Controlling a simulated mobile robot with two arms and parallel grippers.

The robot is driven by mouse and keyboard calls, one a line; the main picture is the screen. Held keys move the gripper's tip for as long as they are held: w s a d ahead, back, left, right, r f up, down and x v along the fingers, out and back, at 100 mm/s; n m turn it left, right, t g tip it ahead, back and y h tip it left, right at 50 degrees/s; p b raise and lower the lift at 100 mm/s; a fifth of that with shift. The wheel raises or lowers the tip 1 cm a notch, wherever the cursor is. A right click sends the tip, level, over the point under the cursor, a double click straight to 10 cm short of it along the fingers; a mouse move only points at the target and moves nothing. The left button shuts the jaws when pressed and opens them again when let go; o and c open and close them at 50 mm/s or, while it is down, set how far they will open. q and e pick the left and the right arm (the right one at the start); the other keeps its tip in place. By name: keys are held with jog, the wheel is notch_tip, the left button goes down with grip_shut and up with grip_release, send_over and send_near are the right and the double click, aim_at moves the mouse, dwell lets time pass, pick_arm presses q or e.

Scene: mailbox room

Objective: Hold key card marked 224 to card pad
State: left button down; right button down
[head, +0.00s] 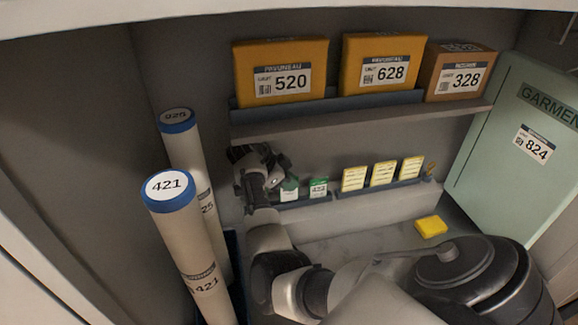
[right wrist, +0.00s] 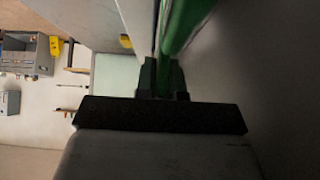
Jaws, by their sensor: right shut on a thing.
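My right gripper (head: 283,184) is at the left end of the lower card ledge, reached over from the front. It is shut on a green and white card (head: 289,194), partly hidden by the fingers. In the right wrist view the fingers (right wrist: 163,80) close on a green edge (right wrist: 178,32), seen nearly edge-on. The held card's number is not readable. Another green and white card (head: 319,188) stands just to its right; its number is too small to read surely. I cannot make out a card pad. My left gripper is not in view.
Yellow cards (head: 384,173) stand farther right on the ledge (head: 390,186). Boxes marked 520 (head: 290,72), 628 (head: 384,60) and 328 (head: 461,72) sit above. Tall tubes (head: 172,205) stand left, a green garment box (head: 515,140) right. A yellow block (head: 431,227) lies below.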

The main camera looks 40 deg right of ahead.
jog(key=shift+r+p, duration=0.35)
jog(key=shift+r, duration=0.3)
jog(key=shift+s+a+p, duration=3)
jog(key=shift+s+p, duration=1.15)
jog(key=shift+s, duration=1.25)
jog(key=w+d+b, duration=0.5)
jog(key=w+b, duration=0.2)
jog(key=w, duration=0.2)
jog(key=shift+w+d+f, duration=0.15)
jog(key=shift+w+d, duration=0.05)
jog(key=shift+w, duration=0.1)
